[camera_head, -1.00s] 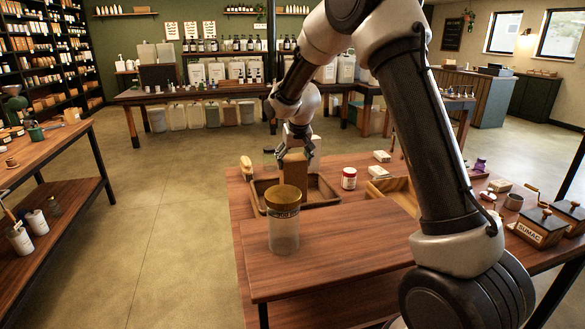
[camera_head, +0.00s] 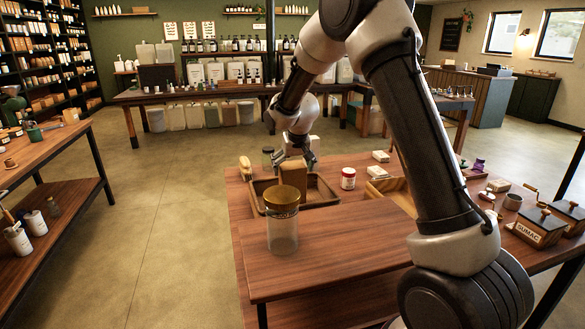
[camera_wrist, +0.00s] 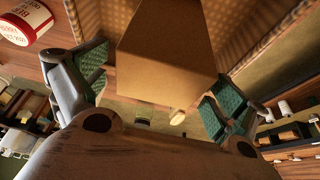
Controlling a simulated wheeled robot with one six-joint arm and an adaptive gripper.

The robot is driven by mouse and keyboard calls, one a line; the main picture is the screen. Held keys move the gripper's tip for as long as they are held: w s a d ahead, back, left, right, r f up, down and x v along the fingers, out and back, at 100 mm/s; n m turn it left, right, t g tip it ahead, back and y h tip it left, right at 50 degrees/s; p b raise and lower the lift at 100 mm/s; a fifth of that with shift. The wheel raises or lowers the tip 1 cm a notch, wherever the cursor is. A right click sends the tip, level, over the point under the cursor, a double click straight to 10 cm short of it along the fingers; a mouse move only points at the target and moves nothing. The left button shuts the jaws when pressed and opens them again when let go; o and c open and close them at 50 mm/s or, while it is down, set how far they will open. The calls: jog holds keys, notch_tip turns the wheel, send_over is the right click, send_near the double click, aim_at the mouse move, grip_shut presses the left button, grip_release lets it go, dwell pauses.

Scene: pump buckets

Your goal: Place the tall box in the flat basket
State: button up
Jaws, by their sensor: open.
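The tall box (camera_head: 293,176) is plain brown cardboard. It stands roughly upright inside the flat basket (camera_head: 326,188), a shallow brown tray on the table, toward its back left part. A jar in front hides the box's lower part. My gripper (camera_head: 296,160) is at the top of the box. In the wrist view, the box (camera_wrist: 165,60) lies between my gripper's green-padded fingers (camera_wrist: 155,92). The fingers are open, with visible gaps to the box. Woven basket wall (camera_wrist: 255,35) shows beside the box.
A clear jar with a gold lid (camera_head: 284,210) stands on the raised wooden board in front of the basket. A red-and-white tin (camera_head: 348,178) is right of the basket. A brush (camera_head: 246,168) is at its left, and a dark-lidded jar (camera_head: 268,156) behind.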

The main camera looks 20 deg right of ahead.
jog(key=v, duration=1.2)
jog(key=shift+r, duration=0.25)
jog(key=s+d+r, duration=0.4)
jog(key=s, duration=0.6)
jog(key=s+d+r, duration=0.4)
jog(key=s, duration=0.5)
jog(key=s+d+f, duration=0.1)
jog(key=s+d, duration=0.1)
jog(key=s, duration=0.8)
jog(key=s+d+f, duration=0.1)
jog(key=s, duration=0.9)
jog(key=shift+s+d+f, duration=0.2)
jog(key=shift+s+d, duration=0.15)
jog(key=shift+d, duration=0.1)
